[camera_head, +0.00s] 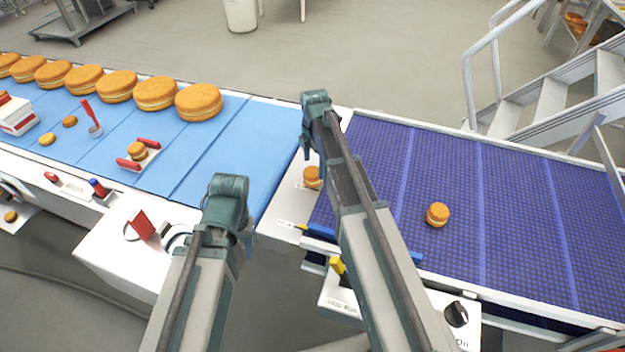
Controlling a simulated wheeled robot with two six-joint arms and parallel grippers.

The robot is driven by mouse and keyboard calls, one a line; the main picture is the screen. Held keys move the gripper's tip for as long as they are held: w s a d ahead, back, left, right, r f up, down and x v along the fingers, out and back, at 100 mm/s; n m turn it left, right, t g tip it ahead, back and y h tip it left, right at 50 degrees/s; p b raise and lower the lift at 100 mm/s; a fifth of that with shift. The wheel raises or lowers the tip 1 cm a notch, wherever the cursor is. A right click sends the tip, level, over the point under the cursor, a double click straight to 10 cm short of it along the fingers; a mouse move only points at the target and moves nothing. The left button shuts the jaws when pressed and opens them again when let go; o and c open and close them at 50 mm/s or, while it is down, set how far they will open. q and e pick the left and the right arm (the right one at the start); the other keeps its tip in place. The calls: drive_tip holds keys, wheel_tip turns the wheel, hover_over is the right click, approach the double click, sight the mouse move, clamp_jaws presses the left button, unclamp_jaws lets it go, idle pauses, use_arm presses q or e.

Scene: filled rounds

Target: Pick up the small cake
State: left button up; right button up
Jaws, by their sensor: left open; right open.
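A small round golden cake (312,177) with a pale filling line sits on the white strip (285,212) between the two belts. My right gripper (307,150) is open, pointing down just above this cake in the picture; I cannot tell whether they touch. My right arm hides part of the area beside it. Another small cake (438,214) lies alone on the purple belt, and a third (136,150) lies on the blue belt between two red pieces. My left gripper (246,240) is open and empty in front of the blue belt, its fingers mostly hidden by the wrist.
Large cakes (199,102) stand in a row along the far edge of the blue belt (215,150). A red-handled tool (89,115) and a white box (16,115) are at left. A control box (455,325) is at the front. The purple belt (520,210) is mostly clear.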

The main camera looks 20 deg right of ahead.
sight(312, 171)
drive_tip(key=shift+w+a+f+b, duration=0.1)
drive_tip(key=shift+a+f+b, duration=0.05)
drive_tip(key=shift+f+b, duration=1.2)
drive_tip(key=shift+w+a+f+b, duration=0.1)
drive_tip(key=shift+a+f+b, duration=0.05)
drive_tip(key=shift+f+b, duration=1.15)
drive_tip(key=shift+c, duration=0.2)
drive_tip(key=c, duration=0.7)
